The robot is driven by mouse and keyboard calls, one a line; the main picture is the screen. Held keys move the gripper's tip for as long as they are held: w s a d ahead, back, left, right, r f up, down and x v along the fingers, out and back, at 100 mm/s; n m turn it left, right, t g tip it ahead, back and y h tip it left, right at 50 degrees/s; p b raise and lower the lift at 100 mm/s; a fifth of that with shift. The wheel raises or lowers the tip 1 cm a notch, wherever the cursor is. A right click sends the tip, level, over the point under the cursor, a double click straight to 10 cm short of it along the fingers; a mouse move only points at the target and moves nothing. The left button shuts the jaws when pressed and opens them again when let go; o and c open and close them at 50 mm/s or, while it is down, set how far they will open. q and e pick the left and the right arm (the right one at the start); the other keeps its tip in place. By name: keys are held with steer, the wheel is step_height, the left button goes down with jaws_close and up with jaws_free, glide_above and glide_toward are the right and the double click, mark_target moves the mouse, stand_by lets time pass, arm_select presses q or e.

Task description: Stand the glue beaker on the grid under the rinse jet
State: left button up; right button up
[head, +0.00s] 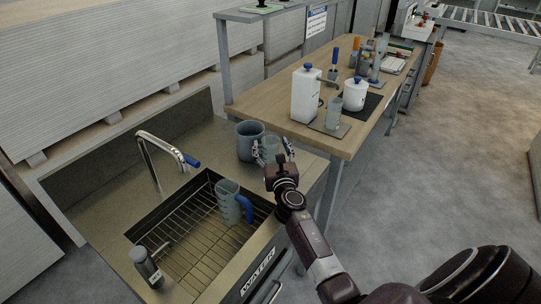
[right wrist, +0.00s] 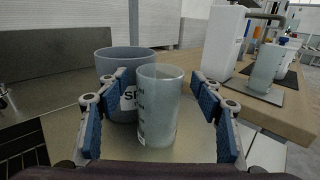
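A translucent grey-green beaker (right wrist: 158,108) with markings stands upright on the steel counter; it also shows in the head view (head: 270,147). My right gripper (right wrist: 160,80) is open around this beaker, with a gap on each side; its arm comes from the lower right in the head view (head: 273,150). A similar beaker (head: 334,112) stands on a mat on the wooden bench. I cannot tell for certain which is the glue beaker. The wire grid (head: 190,252) lies in the sink. A curved tap (head: 157,146) with a blue end reaches over the sink. My left gripper is out of view.
A grey pot (head: 248,139) with lettering stands just behind the near beaker. A jug with a blue handle (head: 229,200) stands on the grid. A grey cylindrical fixture (head: 146,264) is at the sink's near left corner. A white container (head: 305,95) stands on the bench.

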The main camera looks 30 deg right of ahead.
jaws_close()
steer(key=shift+r, duration=0.1)
stand_by(0.4)
